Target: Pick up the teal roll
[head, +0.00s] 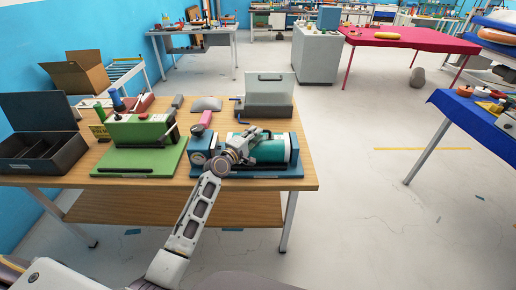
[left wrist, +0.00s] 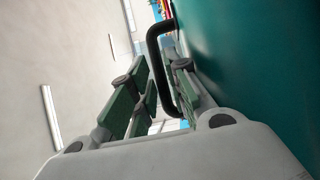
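My right gripper is not in view.
The floor to the right is mostly clear.

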